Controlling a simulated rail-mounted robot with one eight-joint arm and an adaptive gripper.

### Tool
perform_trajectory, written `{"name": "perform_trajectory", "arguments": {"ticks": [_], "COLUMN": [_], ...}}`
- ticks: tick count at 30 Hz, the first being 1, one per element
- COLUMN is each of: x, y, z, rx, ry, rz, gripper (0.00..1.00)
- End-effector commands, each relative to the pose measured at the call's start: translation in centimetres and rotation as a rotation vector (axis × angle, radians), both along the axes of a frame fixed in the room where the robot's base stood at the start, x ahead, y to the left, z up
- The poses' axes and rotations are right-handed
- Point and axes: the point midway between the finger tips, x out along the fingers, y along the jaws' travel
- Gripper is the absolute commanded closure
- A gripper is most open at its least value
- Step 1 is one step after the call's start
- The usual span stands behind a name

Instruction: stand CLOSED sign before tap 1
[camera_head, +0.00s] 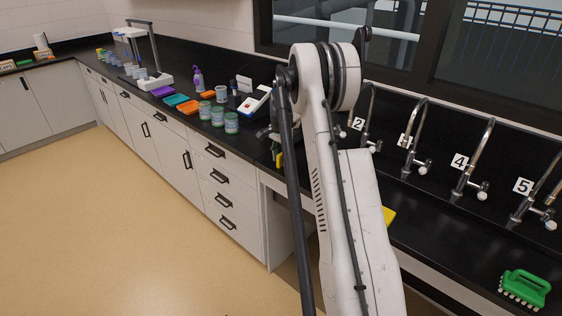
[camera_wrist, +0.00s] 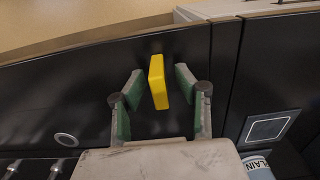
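A thin yellow piece (camera_wrist: 157,82), possibly the CLOSED sign, stands on the black counter; I see no lettering on it. In the wrist view it is between the two green-padded fingers of my open gripper (camera_wrist: 158,88), with gaps at both sides. In the head view the yellow piece (camera_head: 280,159) shows partly beside my arm, under my gripper (camera_head: 273,138), which is mostly hidden. Taps with number cards 2 (camera_head: 358,124), 4 (camera_head: 459,162) and 5 (camera_head: 523,186) stand along the back wall. I cannot make out tap 1; my arm covers that area.
Another yellow thing (camera_head: 389,215) shows partly behind my arm on the counter. A green brush (camera_head: 525,287) lies at the right. Several jars (camera_head: 231,122), a white device (camera_head: 255,103) and colored trays (camera_head: 176,100) stand left of my arm. A round drain-like ring (camera_wrist: 66,140) shows in the wrist view.

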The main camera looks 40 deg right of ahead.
Motion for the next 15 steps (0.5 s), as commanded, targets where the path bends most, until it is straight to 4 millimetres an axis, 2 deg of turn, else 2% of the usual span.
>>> {"name": "perform_trajectory", "arguments": {"ticks": [9, 15], "x": [0.0, 0.0], "y": [0.0, 0.0], "z": [6.3, 9.3], "rx": [0.000, 0.000], "ry": [0.000, 0.000], "rz": [0.000, 0.000], "gripper": [0.68, 0.68]}}
